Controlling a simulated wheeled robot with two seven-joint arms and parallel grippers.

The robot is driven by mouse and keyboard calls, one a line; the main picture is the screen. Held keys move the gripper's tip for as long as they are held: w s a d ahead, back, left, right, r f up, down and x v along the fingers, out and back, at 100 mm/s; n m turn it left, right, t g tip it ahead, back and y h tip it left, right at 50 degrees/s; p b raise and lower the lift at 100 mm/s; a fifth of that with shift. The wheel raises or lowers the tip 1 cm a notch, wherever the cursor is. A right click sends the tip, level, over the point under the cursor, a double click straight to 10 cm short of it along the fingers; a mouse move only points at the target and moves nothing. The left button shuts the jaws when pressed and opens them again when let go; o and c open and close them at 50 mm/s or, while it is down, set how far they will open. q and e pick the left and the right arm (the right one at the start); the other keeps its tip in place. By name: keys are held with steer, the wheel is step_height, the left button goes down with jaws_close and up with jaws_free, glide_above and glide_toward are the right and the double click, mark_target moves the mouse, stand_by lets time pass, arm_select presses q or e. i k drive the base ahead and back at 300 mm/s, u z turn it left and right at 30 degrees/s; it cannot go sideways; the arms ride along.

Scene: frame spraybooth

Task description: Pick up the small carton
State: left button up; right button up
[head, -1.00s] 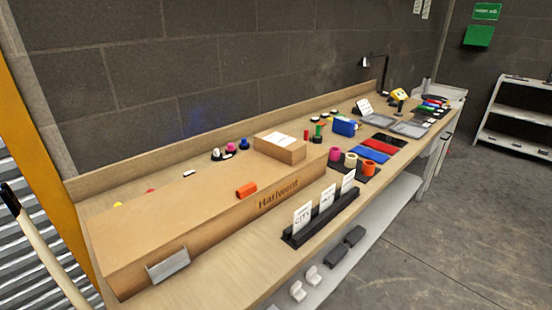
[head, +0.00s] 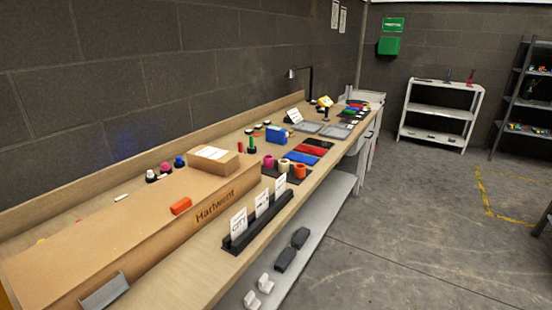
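The small carton (head: 226,165) is a brown cardboard box with a white label on its top. It appears to rest on the far end of a long brown box (head: 120,228) marked "Harlwent", on the wooden bench. Its lower back side is hidden. Neither of my grippers can be made out in the head view, and nothing is seen touching the carton.
An orange item (head: 181,206) lies on the long box. Coloured knobs (head: 166,168) stand left of the carton. A black card holder (head: 258,220) stands along the bench's front edge. A blue box (head: 276,135) is farther back. The floor (head: 410,240) to the right is mostly clear.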

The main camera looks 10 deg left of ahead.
mark_target(216, 161)
steer(key=z, duration=0.9)
steer(key=i, duration=3.75)
steer(key=u, duration=3.2)
